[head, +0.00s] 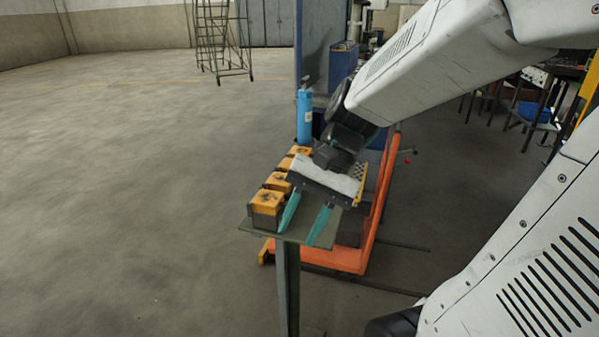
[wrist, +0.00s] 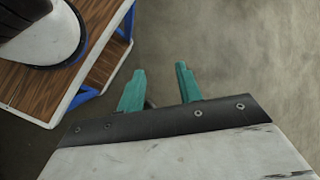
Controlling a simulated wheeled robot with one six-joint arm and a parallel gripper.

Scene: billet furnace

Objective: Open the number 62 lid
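Several boxes with yellow-orange tops and dark lower sides stand in a row on a narrow stand (head: 262,234) in the head view. The nearest box (head: 266,203) is at the front left; others (head: 279,182) run back behind it. No number is readable, so I cannot tell which lid is 62. My gripper (head: 298,236) has two teal fingers pointing down, apart and empty, just right of the nearest box. I cannot tell if a finger touches it. In the wrist view my gripper (wrist: 159,72) shows spread fingers with floor between them and no box visible.
A blue cylinder (head: 304,120) stands at the far end of the row. An orange frame (head: 345,259) stands on the floor behind and right of the stand. A wooden-topped table (wrist: 45,75) with a blue frame shows in the wrist view. The floor at left is clear.

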